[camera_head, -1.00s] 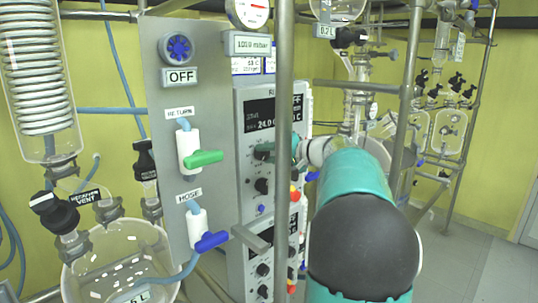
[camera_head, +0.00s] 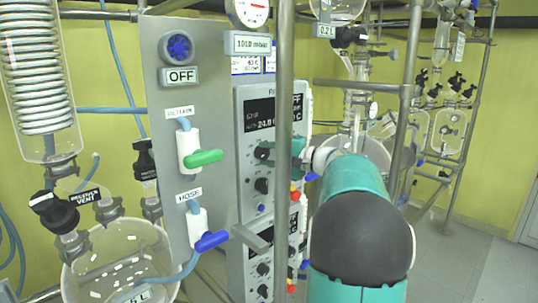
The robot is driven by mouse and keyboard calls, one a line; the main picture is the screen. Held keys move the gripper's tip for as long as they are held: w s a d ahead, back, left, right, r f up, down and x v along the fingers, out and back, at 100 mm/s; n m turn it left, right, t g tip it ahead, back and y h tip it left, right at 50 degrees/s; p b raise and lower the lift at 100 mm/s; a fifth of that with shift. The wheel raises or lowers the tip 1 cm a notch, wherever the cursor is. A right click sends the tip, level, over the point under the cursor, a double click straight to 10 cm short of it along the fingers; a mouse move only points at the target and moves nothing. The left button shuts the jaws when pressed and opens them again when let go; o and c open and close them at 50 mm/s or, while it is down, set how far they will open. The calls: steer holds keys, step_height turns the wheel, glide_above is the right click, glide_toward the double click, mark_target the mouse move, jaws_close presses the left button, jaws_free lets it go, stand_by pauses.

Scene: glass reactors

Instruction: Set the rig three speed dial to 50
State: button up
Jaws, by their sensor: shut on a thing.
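A grey control unit (camera_head: 246,178) with a dark display (camera_head: 259,114) stands behind a metal post. Its upper black dial (camera_head: 262,153) is at the tip of my gripper (camera_head: 272,152). My gripper is shut on this dial, reaching in from the right. The post and my own wrist hide much of the fingers and part of the unit. A second black dial (camera_head: 261,186) sits just below and is untouched. The dial's marking and the rig's number are too small to read.
The metal post (camera_head: 285,90) stands in front of the unit. A grey panel (camera_head: 160,125) with green (camera_head: 203,158) and blue (camera_head: 211,241) valve handles is at the left. Glass vessels (camera_head: 120,262) stand at the lower left. Open floor (camera_head: 470,260) lies to the right.

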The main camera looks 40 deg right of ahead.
steer(key=shift+f+m+t, duration=0.15)
steer(key=shift+m+t, duration=0.25)
steer(key=shift+m, duration=0.6)
steer(key=o, duration=1)
steer(key=shift+s, duration=0.1)
steer(key=v, duration=1.3)
steer(key=shift+s+d, duration=0.25)
